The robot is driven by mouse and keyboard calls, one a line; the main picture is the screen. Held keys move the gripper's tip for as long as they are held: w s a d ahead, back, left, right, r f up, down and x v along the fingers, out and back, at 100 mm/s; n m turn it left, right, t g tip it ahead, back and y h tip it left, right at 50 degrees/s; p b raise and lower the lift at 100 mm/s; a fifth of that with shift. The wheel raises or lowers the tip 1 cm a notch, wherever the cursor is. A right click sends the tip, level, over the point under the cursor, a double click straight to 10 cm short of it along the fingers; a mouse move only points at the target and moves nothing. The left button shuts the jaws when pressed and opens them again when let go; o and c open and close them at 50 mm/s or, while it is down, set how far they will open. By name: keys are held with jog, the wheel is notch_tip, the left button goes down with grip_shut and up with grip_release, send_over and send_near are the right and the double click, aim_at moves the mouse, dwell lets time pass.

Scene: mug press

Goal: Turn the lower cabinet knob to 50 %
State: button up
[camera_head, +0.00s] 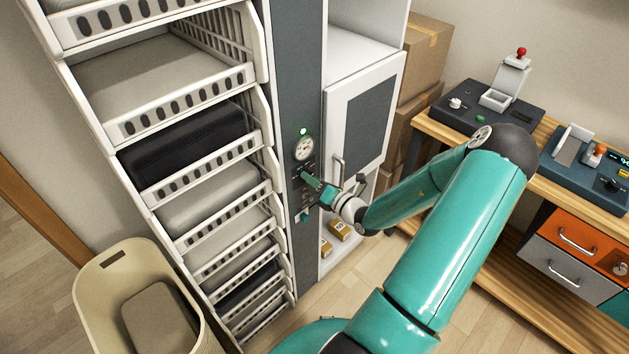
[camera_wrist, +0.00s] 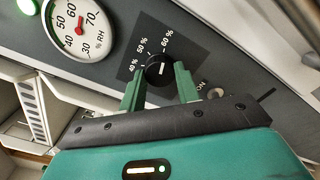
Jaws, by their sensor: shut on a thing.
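The knob (camera_wrist: 158,70) is black and round, on a dark plate with a printed scale of 40 %, 50 % and 60 % in the wrist view. My gripper (camera_wrist: 159,86) has its two green fingers on either side of the knob, shut on it. A pale mark shows on the knob, but I cannot tell exactly which value it points at. In the head view my gripper (camera_head: 314,186) reaches the dark grey panel (camera_head: 297,70) below the gauge, and its fingers hide the knob there.
A round % RH gauge (camera_wrist: 78,28) with a red needle sits above the knob, with a lit green lamp (camera_wrist: 27,6). White basket drawers (camera_head: 190,120) stand left of the panel, a cabinet door (camera_head: 362,120) right. A beige bin (camera_head: 100,290) stands lower left, a workbench (camera_head: 560,135) right.

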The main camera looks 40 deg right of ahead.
jog(key=shift+w+a+r, duration=0.2)
jog(key=shift+s+d, duration=0.1)
jog(key=shift+d, duration=0.3)
jog(key=shift+a, duration=0.15)
jog(key=shift+s, duration=0.1)
jog(key=shift+n, duration=0.3)
jog(key=n, duration=0.9)
jog(key=shift+s+f, duration=0.1)
